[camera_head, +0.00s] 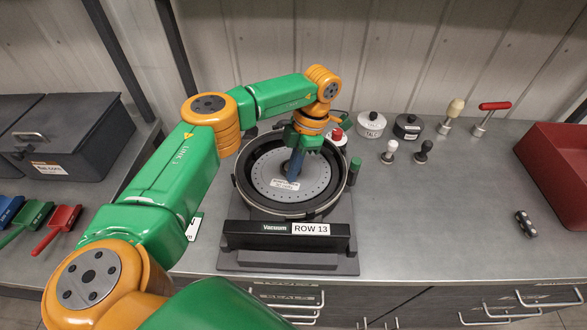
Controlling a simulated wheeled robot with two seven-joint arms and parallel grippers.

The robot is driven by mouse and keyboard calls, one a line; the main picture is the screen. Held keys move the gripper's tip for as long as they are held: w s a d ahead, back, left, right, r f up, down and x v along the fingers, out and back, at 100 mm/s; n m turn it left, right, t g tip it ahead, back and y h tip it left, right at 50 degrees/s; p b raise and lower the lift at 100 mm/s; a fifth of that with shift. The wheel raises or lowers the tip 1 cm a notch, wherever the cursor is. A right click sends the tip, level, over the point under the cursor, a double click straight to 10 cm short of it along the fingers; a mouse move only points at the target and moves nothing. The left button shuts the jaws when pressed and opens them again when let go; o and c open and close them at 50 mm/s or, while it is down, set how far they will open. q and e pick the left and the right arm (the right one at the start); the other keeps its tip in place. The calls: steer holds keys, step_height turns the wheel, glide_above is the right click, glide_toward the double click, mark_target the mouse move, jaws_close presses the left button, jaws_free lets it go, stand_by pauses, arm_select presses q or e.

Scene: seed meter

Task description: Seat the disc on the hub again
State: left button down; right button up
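The pale grey perforated disc (315,175) lies inside the black round housing of the seed meter (243,195), in the middle of the bench. A white label is on its face. A dark blue post (294,165) stands over the disc's middle, and the hub under it is hidden. My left gripper (300,148) points down at the top of this post, over the far half of the disc. Its fingers are small and overlap the post, so I cannot tell whether they grip it. I cannot tell whether the disc sits flat on the hub. My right gripper is out of view.
A white pot (371,124), a black pot (408,127), two small knobs (389,152) and two handled tools (490,117) stand to the right. A red bin (560,165) is at the right edge. Coloured scoops (58,228) and grey boxes (75,135) are left. The front right bench is mostly clear.

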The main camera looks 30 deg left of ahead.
arm_select(q)
steer(key=shift+f, duration=0.2)
stand_by(0.5)
steer(key=c, duration=1.1)
jaws_free()
steer(key=shift+s+d+r, duration=0.15)
steer(key=shift+s+d, duration=0.05)
steer(key=shift+a, duration=0.1)
steer(key=c, duration=0.3)
steer(key=shift+w+a, duration=0.1)
steer(key=shift+w, duration=0.05)
